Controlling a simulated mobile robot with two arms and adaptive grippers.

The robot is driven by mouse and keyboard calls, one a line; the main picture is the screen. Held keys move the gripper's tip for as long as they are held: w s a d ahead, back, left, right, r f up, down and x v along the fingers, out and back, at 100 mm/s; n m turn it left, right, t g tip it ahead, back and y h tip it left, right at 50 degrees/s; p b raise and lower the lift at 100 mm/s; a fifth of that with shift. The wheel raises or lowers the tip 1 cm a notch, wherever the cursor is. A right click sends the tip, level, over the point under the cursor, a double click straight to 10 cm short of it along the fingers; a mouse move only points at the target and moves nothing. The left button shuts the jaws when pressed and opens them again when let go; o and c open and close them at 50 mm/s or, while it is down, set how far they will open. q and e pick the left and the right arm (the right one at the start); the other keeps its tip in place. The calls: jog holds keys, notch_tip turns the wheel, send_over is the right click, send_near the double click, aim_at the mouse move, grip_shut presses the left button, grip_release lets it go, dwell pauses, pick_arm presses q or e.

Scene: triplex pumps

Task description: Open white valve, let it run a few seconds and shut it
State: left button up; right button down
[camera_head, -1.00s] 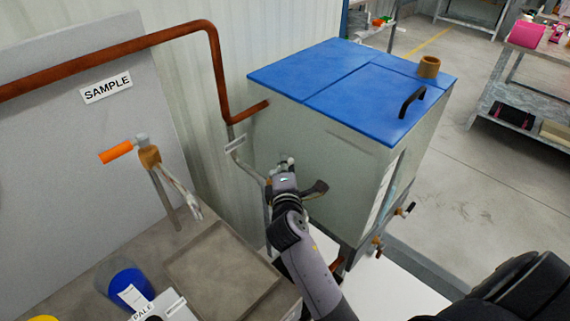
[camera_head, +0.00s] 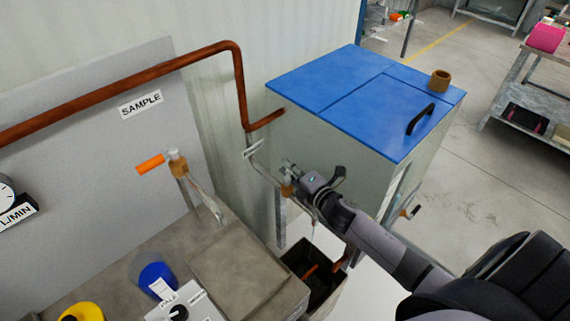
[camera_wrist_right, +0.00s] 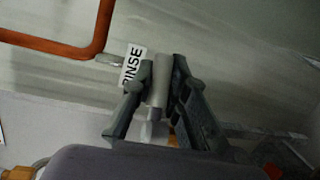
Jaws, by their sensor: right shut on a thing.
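The white valve has a pale, rod-like handle (camera_wrist_right: 160,85) that shows between my fingers in the right wrist view. In the head view, the pale handle tip (camera_head: 288,166) shows above a brass-coloured body (camera_head: 286,190) on the thin grey pipe beside the tank. My right gripper (camera_head: 298,178) is shut on the handle; in the wrist view its dark fingers (camera_wrist_right: 157,95) lie on both sides of it. A RINSE label (camera_wrist_right: 132,66) sits just left of the handle. The gripper hides part of the valve. My left gripper is not in view.
The blue-lidded tank (camera_head: 370,95) stands right behind my gripper. A dark bin (camera_head: 322,290) lies below the valve. An orange-handled valve (camera_head: 152,164) stands left, under the SAMPLE label (camera_head: 141,104).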

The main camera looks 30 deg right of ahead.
jog(key=shift+w+a+n+y, duration=0.15)
jog(key=shift+n+y, duration=0.55)
jog(key=shift+y, duration=0.3)
jog(key=c, duration=1.6)
grip_release()
jog(key=shift+o, duration=0.2)
jog(key=v, duration=1.2)
jog(key=shift+r, duration=0.1)
